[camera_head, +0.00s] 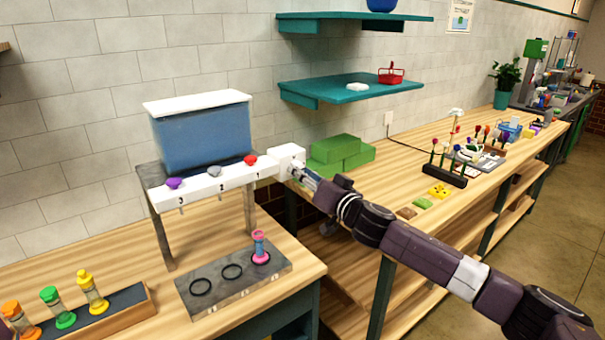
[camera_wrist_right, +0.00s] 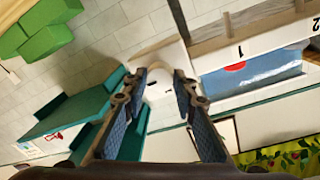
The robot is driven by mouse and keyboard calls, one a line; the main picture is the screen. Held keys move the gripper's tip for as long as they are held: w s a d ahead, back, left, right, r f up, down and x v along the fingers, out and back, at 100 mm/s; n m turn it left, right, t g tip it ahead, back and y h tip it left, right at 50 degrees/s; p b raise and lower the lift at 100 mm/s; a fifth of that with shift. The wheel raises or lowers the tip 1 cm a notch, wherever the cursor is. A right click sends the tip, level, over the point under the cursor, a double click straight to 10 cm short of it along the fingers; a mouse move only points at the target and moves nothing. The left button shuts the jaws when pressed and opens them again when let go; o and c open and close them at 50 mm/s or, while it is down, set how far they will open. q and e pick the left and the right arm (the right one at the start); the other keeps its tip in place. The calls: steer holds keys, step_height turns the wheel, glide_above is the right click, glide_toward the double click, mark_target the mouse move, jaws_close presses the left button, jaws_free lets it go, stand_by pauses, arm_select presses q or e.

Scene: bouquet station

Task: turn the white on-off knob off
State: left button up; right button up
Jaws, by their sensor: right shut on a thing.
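A blue tank (camera_head: 205,135) with a white lid stands on a grey stand. A white rail (camera_head: 215,184) along its front carries numbers 3, 2 and 1. A white box (camera_head: 284,158) sits at the rail's right end, and also shows in the right wrist view (camera_wrist_right: 158,56). My right gripper (camera_head: 299,171) reaches this box from the right. In the right wrist view its fingers (camera_wrist_right: 160,84) are shut on the white knob (camera_wrist_right: 160,91) at the box. The head view hides the knob behind the gripper, so its setting cannot be told. My left gripper is not in view.
Purple (camera_head: 174,183), grey (camera_head: 214,171) and red (camera_head: 250,160) knobs sit on the rail. A grey ringed tray (camera_head: 232,300) below holds a pink and blue vial (camera_head: 260,249). Green blocks (camera_head: 338,150) stand just behind the gripper. A teal shelf (camera_head: 345,90) hangs above.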

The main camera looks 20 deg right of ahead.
steer(key=shift+f, duration=0.1)
steer(key=shift+d+n+y+p, duration=0.1)
steer(key=shift+n+y+p, duration=0.35)
steer(key=shift+n, duration=4.25)
steer(key=shift+d+n+y+p, duration=0.1)
steer(key=shift+n+y+p, duration=0.3)
steer(key=shift+n, duration=4.3)
steer(key=shift+f, duration=0.1)
steer(key=o, duration=1.2)
steer(key=shift+a, duration=0.1)
steer(key=shift+c, duration=0.2)
steer(key=v, duration=1.2)
steer(key=shift+f, duration=0.2)
